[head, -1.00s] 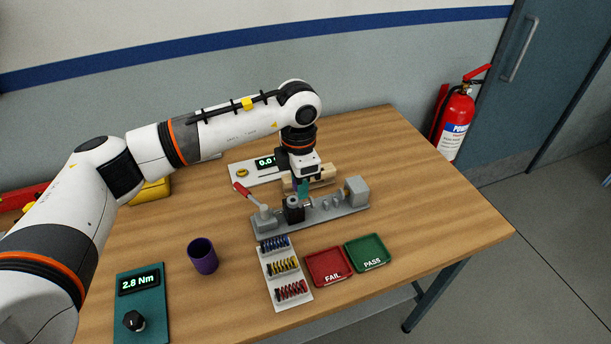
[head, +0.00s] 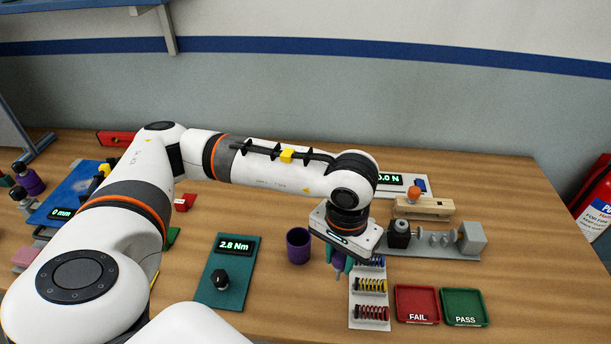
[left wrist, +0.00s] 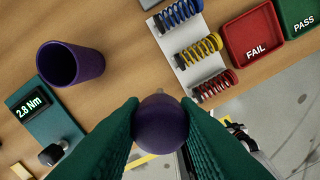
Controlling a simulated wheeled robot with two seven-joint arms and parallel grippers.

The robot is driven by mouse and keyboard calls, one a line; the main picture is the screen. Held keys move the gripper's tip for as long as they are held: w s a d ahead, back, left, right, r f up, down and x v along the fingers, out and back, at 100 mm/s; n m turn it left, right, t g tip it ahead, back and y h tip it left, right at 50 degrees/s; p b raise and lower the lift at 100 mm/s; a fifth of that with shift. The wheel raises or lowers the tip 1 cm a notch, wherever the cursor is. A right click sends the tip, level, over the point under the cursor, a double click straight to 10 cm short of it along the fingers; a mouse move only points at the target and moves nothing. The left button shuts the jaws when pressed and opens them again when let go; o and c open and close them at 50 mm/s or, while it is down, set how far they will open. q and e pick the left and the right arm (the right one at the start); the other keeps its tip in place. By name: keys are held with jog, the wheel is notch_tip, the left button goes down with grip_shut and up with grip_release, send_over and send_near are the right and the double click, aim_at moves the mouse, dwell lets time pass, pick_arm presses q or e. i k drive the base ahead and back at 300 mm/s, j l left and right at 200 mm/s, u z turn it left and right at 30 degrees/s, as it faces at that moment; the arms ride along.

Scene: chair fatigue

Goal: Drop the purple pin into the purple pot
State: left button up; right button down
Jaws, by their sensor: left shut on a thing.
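My left gripper (head: 341,264) has green fingers and is shut on the purple pin (left wrist: 160,122), whose round purple head shows between the fingertips in the left wrist view. In the head view a bit of the pin (head: 339,274) shows below the fingers, above the table. The purple pot (head: 298,245) stands upright on the table, just left of the gripper. In the left wrist view the open pot (left wrist: 70,64) is at the upper left, apart from the pin. My right gripper is not in view.
A teal torque box (head: 222,272) stands left of the pot. The spring tray (head: 369,299) is right of it, partly under my gripper. The red FAIL tray (head: 417,304) and green PASS tray (head: 464,307) lie farther right, before the grey test rig (head: 437,243).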

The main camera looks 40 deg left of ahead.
aim_at(291, 249)
jog(key=i+u, duration=0.1)
jog(key=u, duration=0.9)
jog(key=i+u, duration=0.15)
jog(key=u, duration=0.35)
jog(key=i+l+u, duration=0.1)
jog(key=l, duration=0.2)
jog(key=k+z, duration=0.35)
jog(key=k+l+z, duration=0.15)
jog(key=z, duration=0.2)
jog(key=k+j+z, duration=0.2)
jog(key=j+z, duration=0.25)
jog(key=k+j+z, duration=0.2)
jog(key=z, duration=0.2)
jog(key=k+j, duration=0.05)
jog(key=j, duration=0.05)
